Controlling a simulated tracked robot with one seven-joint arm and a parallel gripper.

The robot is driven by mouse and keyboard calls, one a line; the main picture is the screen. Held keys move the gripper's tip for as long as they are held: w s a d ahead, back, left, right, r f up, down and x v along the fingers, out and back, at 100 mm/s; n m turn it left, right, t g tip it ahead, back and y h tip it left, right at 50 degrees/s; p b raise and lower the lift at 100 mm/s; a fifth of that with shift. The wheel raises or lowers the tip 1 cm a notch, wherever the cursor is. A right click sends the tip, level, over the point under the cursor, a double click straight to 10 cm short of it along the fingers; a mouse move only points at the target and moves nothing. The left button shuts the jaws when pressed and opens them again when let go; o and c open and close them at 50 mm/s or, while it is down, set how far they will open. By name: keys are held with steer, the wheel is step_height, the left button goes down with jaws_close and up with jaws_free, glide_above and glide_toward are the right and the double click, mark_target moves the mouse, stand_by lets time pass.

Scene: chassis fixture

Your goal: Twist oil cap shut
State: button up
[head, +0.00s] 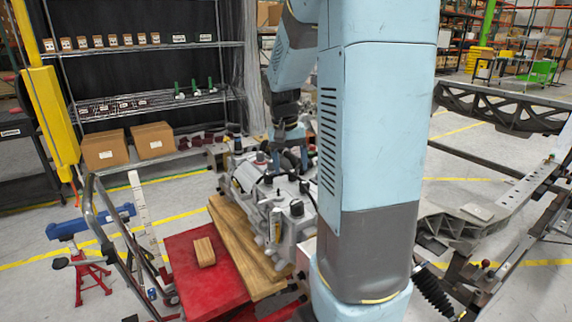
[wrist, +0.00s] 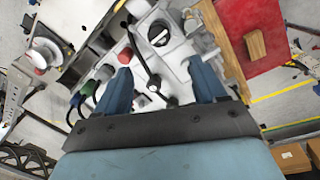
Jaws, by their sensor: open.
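A grey engine block (head: 285,215) lies on a wooden board, and it also fills the upper middle of the wrist view (wrist: 185,50). A round black cap with a pale bar across it (wrist: 158,34) sits on the engine, beyond my fingertips. A smaller black round part (wrist: 154,84) lies between my fingers. Which of them is the oil cap I cannot tell for certain. My gripper (wrist: 161,66) is open, with its two blue fingers apart above the engine and nothing held. In the head view my gripper (head: 293,160) points down over the engine's far part, partly hidden by my arm.
A red cap (wrist: 125,57) stands near the left finger. The wooden board (head: 238,240) rests by a red surface (head: 195,262) bearing a small wood block (head: 204,251). Shelves with cardboard boxes (head: 104,150) stand behind. A metal frame (head: 500,210) is at right.

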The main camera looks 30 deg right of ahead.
mark_target(297, 201)
steer(key=f, duration=0.4)
steer(key=d+f, duration=0.1)
steer(key=f, duration=0.9)
steer(key=shift+s+d, duration=0.35)
steer(key=shift+d, duration=0.05)
steer(key=shift+c, duration=0.2)
steer(key=c, duration=1.1)
steer(key=shift+c, duration=0.7)
steer(key=shift+m, duration=2.1)
steer(key=shift+d+m+g, duration=0.1)
steer(key=shift+m+g, duration=0.2)
steer(key=shift+m, duration=0.6)
steer(key=shift+m+y, duration=0.3)
steer(key=shift+m, duration=0.8)
